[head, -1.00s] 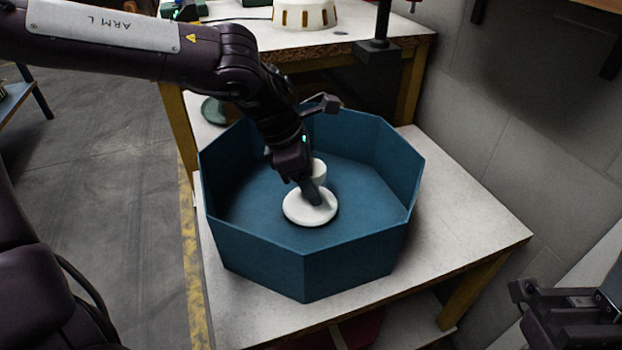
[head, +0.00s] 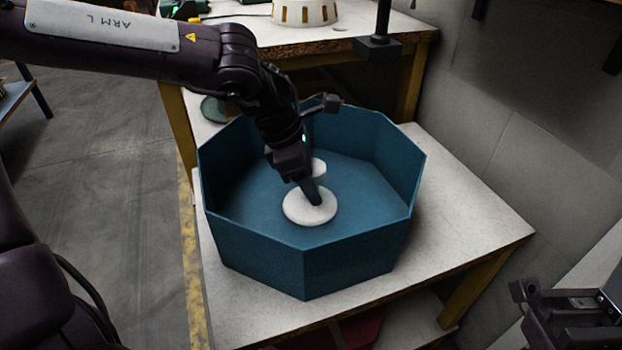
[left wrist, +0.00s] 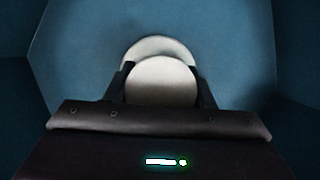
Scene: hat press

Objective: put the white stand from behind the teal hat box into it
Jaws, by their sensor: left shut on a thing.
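The teal hat box (head: 300,262) is an open eight-sided box on the white-topped table. The white stand (head: 300,211) is inside it, upright, with a round base and a narrower upper part. My left gripper (head: 314,192) reaches down into the box and is shut on the stand. In the left wrist view the stand's round top (left wrist: 160,82) sits between the two fingers, with the wider base partly hidden below. I cannot tell whether the base touches the box floor. My right gripper (head: 560,300) is at the lower right, away from the box; its fingertips appear apart.
The table top (head: 470,225) is clear to the right of the box. A greenish round thing (head: 212,109) is behind the box at left. A wall stands at right.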

